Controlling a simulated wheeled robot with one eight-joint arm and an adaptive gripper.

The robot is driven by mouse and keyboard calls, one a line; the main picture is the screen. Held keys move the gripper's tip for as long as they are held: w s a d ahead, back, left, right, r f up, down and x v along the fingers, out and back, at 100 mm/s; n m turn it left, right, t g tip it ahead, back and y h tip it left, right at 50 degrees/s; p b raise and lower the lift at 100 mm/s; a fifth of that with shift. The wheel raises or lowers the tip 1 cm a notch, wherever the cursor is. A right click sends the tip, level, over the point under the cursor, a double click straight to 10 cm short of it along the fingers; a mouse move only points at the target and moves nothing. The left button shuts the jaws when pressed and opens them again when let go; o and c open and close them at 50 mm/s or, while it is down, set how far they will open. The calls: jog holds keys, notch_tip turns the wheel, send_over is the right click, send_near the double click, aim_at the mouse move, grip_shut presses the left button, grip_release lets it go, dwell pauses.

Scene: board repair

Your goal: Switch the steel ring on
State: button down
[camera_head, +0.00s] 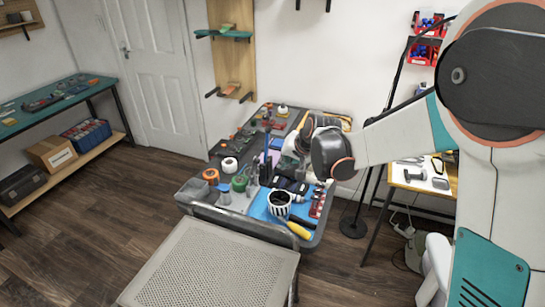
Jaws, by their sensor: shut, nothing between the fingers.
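I cannot make out a steel ring switch for certain; on the crowded grey workbench (188,196) such a part is too small to tell or is hidden behind my arm. My arm reaches in from the right over the bench. My gripper (303,152) is at its end, above the right-middle part of the bench, small and partly hidden by the dark wrist joint. It is shut and holds nothing. Below and left of it stand blue-handled tools (266,160). A black-and-white striped cup (278,204) stands on a blue mat (258,211) nearer the front.
Orange (211,175), white (229,165) and green (239,184) rolls stand at the bench's left. A yellow-handled tool (298,230) lies at the front edge.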

jog(key=shift+w+f, duration=0.25)
jog(key=shift+w, duration=0.15)
jog(key=w+a+f+b, duration=0.4)
jog(key=w+a+f, duration=0.2)
jog(key=a+f, duration=0.1)
jog(key=shift+w, duration=0.35)
jog(key=shift+a, duration=0.1)
dwell(0.4)
